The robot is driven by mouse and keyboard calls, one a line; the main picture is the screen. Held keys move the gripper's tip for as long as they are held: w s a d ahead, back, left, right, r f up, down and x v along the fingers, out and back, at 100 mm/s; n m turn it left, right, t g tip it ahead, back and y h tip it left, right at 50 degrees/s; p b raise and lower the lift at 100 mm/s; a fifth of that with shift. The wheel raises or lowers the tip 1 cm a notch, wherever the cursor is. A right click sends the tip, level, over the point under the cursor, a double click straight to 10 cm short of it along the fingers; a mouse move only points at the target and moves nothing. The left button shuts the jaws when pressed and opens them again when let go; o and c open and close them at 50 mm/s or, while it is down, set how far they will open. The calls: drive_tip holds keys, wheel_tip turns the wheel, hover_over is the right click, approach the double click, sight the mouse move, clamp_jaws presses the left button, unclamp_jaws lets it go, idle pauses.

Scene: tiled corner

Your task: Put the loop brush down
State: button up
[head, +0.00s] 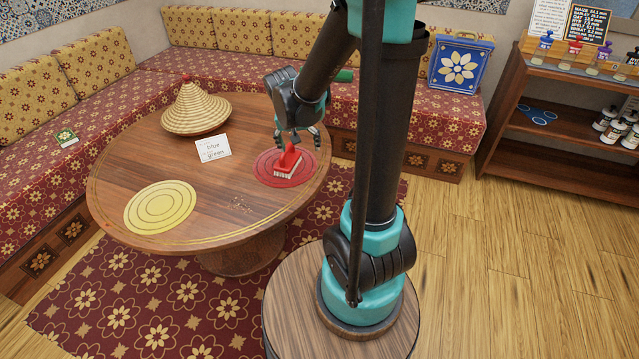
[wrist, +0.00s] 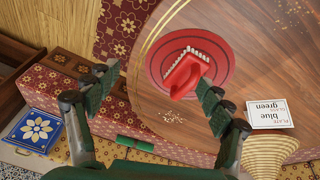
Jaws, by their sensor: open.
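The loop brush (head: 288,163), red with pale bristles, rests on the red round mat (head: 268,181) at the right of the round table. Its red handle stands up from the bristle block. My gripper (head: 297,138) is open above the brush, with its fingers apart. In the wrist view the brush (wrist: 184,77) lies on the red mat (wrist: 228,61), beyond the open fingers of my gripper (wrist: 158,86) and nearer the right one. Nothing is held between the fingers. Whether a finger touches the handle is hard to tell.
The table also bears a yellow round mat (head: 161,207), a straw cone lid (head: 196,108), a lettered card (head: 213,148) and crumbs (head: 240,204). A patterned bench (head: 120,102) runs behind. A shelf (head: 560,130) with bottles stands at right. Bare tabletop lies between the mats.

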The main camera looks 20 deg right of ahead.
drive_tip(key=s+d+f+n+t+y, duration=0.1)
drive_tip(key=s+d+f+n+y, duration=0.1)
drive_tip(key=s, duration=1.5)
drive_tip(key=shift+n, duration=0.9)
drive_tip(key=shift+o, duration=0.3)
drive_tip(key=shift+w+f, duration=0.1)
